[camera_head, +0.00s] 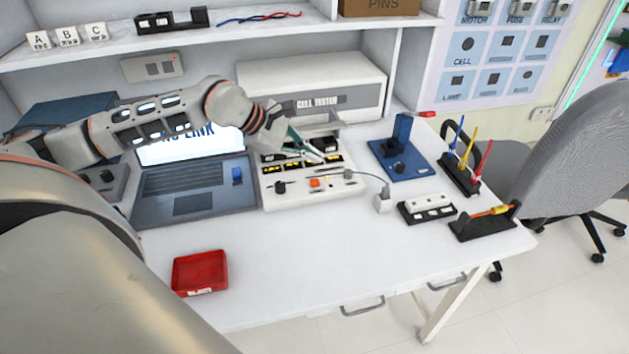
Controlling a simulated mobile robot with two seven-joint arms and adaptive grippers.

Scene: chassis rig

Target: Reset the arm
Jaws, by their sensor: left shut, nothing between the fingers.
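My left arm reaches in from the left, over the open laptop (193,190). My left gripper (318,157) is shut and empty, and its fingertips point down and right. It is over the white chassis rig (313,192), near the row of black slots with yellow labels. I cannot tell whether the fingertips touch the rig. The rig also carries an orange switch and dark knobs on its front part. My right gripper is not in view.
A red tray (200,271) lies at the front left. Right of the rig are a blue stand (403,160), a black rack of screwdrivers (460,173), a white block in a black holder (427,208) and another holder (484,222). A white cell tester (312,85) stands behind. The front middle of the table is clear.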

